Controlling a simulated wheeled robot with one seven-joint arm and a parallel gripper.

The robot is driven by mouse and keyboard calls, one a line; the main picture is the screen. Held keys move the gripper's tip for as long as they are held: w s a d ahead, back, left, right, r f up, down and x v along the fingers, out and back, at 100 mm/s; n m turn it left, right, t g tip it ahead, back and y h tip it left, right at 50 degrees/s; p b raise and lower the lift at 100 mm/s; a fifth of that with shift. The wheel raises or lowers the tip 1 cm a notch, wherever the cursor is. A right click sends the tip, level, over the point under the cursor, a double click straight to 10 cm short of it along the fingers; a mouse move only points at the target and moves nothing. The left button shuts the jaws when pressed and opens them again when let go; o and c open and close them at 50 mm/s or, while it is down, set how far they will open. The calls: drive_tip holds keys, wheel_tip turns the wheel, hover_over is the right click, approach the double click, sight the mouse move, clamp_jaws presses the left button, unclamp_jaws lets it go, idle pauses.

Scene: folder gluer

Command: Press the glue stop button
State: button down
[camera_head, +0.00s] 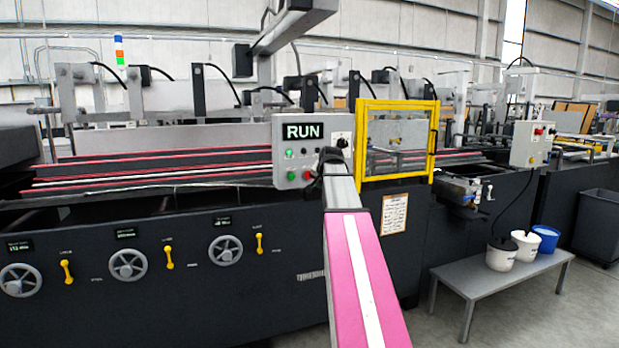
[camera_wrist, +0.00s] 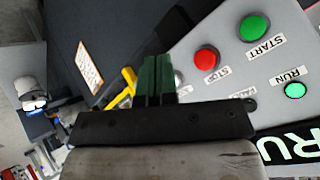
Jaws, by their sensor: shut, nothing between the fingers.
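A grey control box (camera_head: 283,131) with a lit RUN sign faces me on the machine. Its red button (camera_head: 308,175) sits to the right of a green button (camera_head: 291,176). In the wrist view the red button (camera_wrist: 206,58) is labelled STOP and the green one (camera_wrist: 254,27) START. A second, smaller box (camera_head: 520,155) with a red button (camera_head: 538,131) stands farther right, above the glue pots; its labels are too small to read. My gripper (camera_wrist: 157,62) is shut and empty, its green fingertips left of the STOP button. In the head view my arm hides part of the RUN box.
A yellow-framed guard (camera_head: 434,140) stands just right of the RUN box. A low grey bench (camera_head: 470,285) with white pots (camera_head: 500,257) and a blue bucket (camera_head: 546,240) stands on the floor at right. Yellow levers and handwheels (camera_head: 128,265) line the machine's front.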

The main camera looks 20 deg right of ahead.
drive_tip(key=shift+w, duration=0.1)
drive_tip(key=w, duration=0.8)
drive_tip(key=shift+w+a, duration=0.2)
drive_tip(key=shift+w, duration=0.1)
drive_tip(key=shift+w, duration=0.15)
idle(1.8)
drive_tip(key=shift+w, duration=0.3)
drive_tip(key=shift+w, duration=0.5)
idle(0.8)
drive_tip(key=shift+s, duration=0.95)
drive_tip(key=shift+s, duration=0.15)
drive_tip(key=shift+s+d, duration=0.1)
drive_tip(key=shift+s, duration=2.3)
